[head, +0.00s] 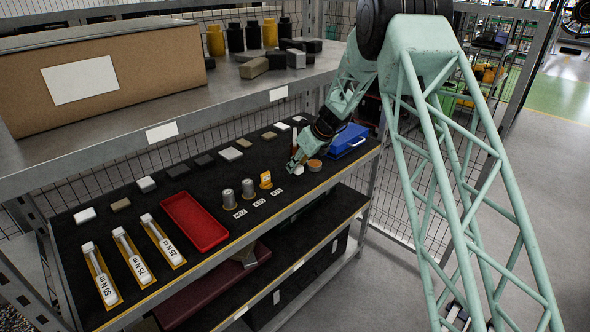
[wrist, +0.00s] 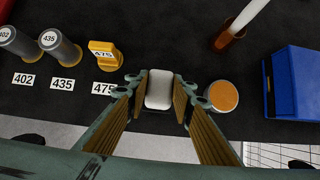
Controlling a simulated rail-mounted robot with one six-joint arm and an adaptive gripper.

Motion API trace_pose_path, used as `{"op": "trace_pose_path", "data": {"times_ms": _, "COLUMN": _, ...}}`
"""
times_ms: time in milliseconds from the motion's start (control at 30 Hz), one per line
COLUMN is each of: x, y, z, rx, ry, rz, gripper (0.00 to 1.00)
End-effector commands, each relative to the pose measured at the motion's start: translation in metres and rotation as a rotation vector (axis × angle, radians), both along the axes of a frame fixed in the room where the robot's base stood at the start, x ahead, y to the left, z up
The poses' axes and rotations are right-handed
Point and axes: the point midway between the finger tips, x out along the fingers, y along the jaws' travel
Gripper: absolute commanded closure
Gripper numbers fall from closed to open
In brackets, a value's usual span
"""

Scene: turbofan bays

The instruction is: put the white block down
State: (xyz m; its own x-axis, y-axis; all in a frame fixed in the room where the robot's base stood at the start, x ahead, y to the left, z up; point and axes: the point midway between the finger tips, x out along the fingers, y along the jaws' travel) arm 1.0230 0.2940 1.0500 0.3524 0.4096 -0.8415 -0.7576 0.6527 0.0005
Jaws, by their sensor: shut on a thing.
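The white block (wrist: 159,90) sits between the two fingers of my gripper (wrist: 160,103) in the wrist view, and the fingers are shut on it. In the head view my gripper (head: 295,166) is low over the front part of the black shelf mat (head: 235,180), with a bit of the white block (head: 299,170) showing at its tip. The block is just right of the 475 label and the yellow piece (wrist: 104,53), and left of a round orange-topped container (wrist: 222,97). I cannot tell whether its underside touches the mat.
A blue bin (head: 348,140) stands to the right. Two grey cylinders (head: 238,194) and a red tray (head: 194,222) lie left, then several wrenches (head: 131,255). Small blocks line the back. The upper shelf (head: 150,135) overhangs behind. The mat's front edge is close to my gripper.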

Motion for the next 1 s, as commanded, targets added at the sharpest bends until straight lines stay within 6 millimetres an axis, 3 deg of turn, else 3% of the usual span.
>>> {"op": "trace_pose_path", "data": {"times_ms": 200, "x": 0.017, "y": 0.005, "z": -0.001, "rx": 0.001, "ry": 0.001, "rz": 0.0, "gripper": 0.89}}
{"op": "trace_pose_path", "data": {"times_ms": 667, "x": 0.02, "y": 0.006, "z": -0.003, "rx": 0.0, "ry": 0.0, "rz": -0.001, "gripper": 0.89}}
{"op": "trace_pose_path", "data": {"times_ms": 1000, "x": 0.02, "y": 0.006, "z": -0.03, "rx": 0.0, "ry": 0.002, "rz": -0.001, "gripper": 0.89}}
